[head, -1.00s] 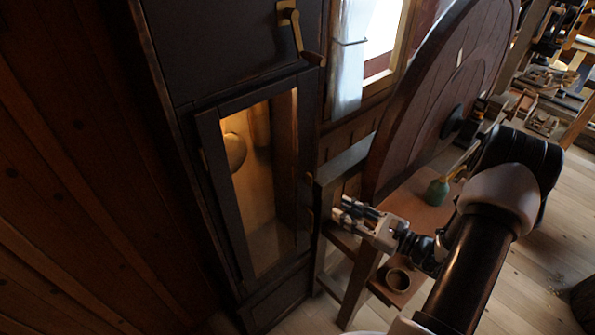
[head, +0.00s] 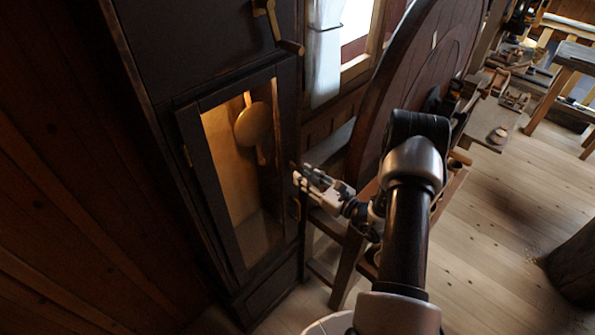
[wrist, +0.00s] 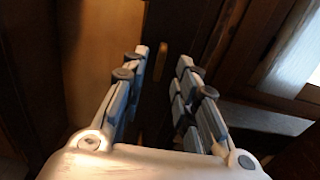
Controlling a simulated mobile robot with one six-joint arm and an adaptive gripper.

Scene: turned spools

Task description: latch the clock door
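The clock (head: 150,55) is a tall dark case with a glazed lower door (head: 222,95). A round brass pendulum (head: 254,125) shows through the glass. I cannot tell whether the door is fully closed or slightly ajar. A small brass fitting (head: 294,208), perhaps the latch, sits at the door's right edge. My gripper (head: 297,177) is just in front of that edge, slightly above the fitting. In the wrist view my gripper (wrist: 163,58) is open, with nothing held. A narrow brass strip (wrist: 160,63) shows beyond and between the fingertips; contact is not visible.
A brass crank-shaped handle (head: 280,28) is on the upper case. A window (head: 358,30) and a large wooden wheel (head: 395,75) stand to the right, with a wooden stand (head: 348,265) below. Open plank floor (head: 490,230) lies at the right.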

